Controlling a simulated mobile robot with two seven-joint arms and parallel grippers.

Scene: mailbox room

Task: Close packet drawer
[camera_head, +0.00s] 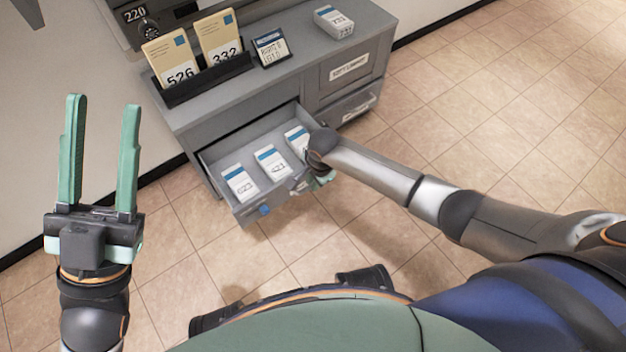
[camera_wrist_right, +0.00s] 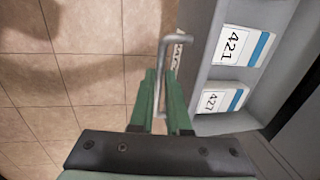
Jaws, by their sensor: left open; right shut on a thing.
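The packet drawer (camera_head: 207,163) stands open, pulled out from the grey cabinet. Three white packets with blue bands lie in it: one at the left (camera_head: 240,183), one in the middle (camera_head: 271,163) and one partly hidden by my right arm (camera_head: 297,142). In the right wrist view, packets 421 (camera_wrist_right: 235,45) and 427 (camera_wrist_right: 222,98) lie behind the drawer's front. My right gripper (camera_wrist_right: 165,80) is shut on the drawer's metal bar handle (camera_wrist_right: 161,52). My left gripper (camera_head: 103,105) is open and empty, raised left of the drawer.
The cabinet top (camera_head: 290,72) carries a black holder (camera_head: 205,82) with cards 526 and 332, a small dark-edged card (camera_head: 271,47) and a white packet (camera_head: 334,22). Another drawer (camera_head: 352,105) is at the cabinet's right. Tiled floor (camera_head: 470,110) is clear at the right.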

